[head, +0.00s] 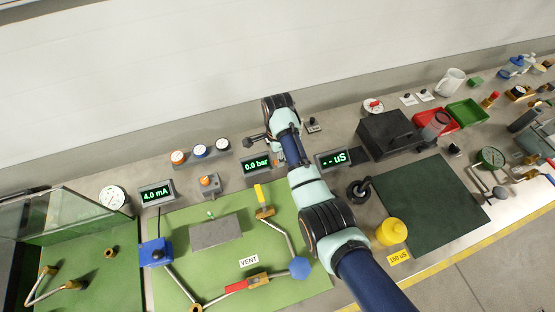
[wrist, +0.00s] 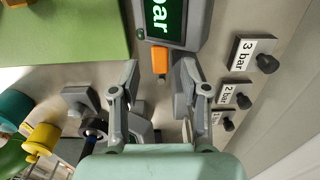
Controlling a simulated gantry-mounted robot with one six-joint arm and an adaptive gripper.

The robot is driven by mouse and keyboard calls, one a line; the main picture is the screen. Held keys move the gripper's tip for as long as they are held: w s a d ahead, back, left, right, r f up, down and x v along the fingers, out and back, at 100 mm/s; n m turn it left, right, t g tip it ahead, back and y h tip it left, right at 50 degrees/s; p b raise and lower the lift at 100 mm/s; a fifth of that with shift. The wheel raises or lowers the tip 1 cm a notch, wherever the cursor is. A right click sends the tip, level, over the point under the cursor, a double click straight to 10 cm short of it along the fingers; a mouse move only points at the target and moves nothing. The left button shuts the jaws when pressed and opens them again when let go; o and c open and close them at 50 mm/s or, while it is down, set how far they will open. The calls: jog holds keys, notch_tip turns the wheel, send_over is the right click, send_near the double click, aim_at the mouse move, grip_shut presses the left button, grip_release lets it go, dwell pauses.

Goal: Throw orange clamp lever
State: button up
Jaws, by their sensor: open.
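A small orange lever (wrist: 160,61) shows in the wrist view, just below the edge of the bar display and ahead of my jaws. A bit of orange (head: 277,161) also shows beside that display in the head view, partly covered by my arm. My gripper (wrist: 159,75) is open, with one grey finger on each side of the lever's line. The jaws hold nothing, and I cannot tell whether a finger touches the lever. The lever's base is partly hidden.
The bar display (head: 256,164) stands close to my gripper, with the uS display (head: 332,158) to its right. Black knobs on the 3 bar (wrist: 267,63) and 2 bar (wrist: 243,101) blocks line the right of the wrist view. An orange-topped grey block (head: 209,183) stands farther left.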

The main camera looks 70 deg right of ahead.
jog(key=shift+f, duration=1.25)
grip_shut()
